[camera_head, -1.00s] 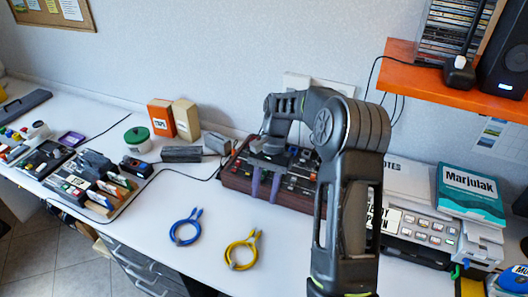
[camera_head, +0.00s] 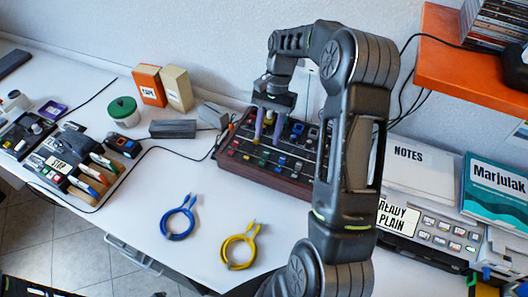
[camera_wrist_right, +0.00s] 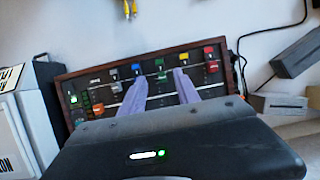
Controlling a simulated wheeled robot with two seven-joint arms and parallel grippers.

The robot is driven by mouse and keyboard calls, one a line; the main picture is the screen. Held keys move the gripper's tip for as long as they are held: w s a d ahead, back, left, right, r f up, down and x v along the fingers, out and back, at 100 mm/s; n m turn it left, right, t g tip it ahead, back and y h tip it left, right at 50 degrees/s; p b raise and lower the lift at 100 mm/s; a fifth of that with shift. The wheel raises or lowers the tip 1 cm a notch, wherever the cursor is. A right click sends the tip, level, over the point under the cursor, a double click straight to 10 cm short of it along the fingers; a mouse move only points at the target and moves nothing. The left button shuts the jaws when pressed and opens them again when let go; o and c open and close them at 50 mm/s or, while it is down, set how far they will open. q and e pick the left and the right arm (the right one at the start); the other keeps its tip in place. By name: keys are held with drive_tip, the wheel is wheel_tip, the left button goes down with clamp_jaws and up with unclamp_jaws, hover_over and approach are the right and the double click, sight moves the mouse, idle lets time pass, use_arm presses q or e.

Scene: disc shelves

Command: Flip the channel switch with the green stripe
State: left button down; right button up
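The dark switch panel (camera_head: 285,185) with a reddish-brown wooden frame stands on the desk and carries rows of small coloured switches. In the right wrist view the panel (camera_wrist_right: 70,76) shows grey, blue, green, yellow and red switches along one row. The green switch (camera_wrist_right: 160,66) appears between my two fingertips, near their ends; I cannot tell whether they touch it. My right gripper (camera_head: 267,138) has purple fingers, is open and empty, and points down over the panel. It also shows in the right wrist view (camera_wrist_right: 161,75).
Blue (camera_head: 178,222) and yellow (camera_head: 240,250) cable loops lie on clear desk in front. A grey box (camera_head: 172,129) and a black cable are left of the panel. A labelled button device (camera_head: 440,233) stands at right, below an orange shelf (camera_head: 450,65).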

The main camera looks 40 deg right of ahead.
sight(263, 162)
drive_tip(key=p+x, duration=0.1)
drive_tip(key=x, duration=0.6)
drive_tip(key=shift+s+f, duration=0.1)
drive_tip(key=shift+f, duration=0.15)
clamp_jaws()
drive_tip(key=shift+a, duration=0.1)
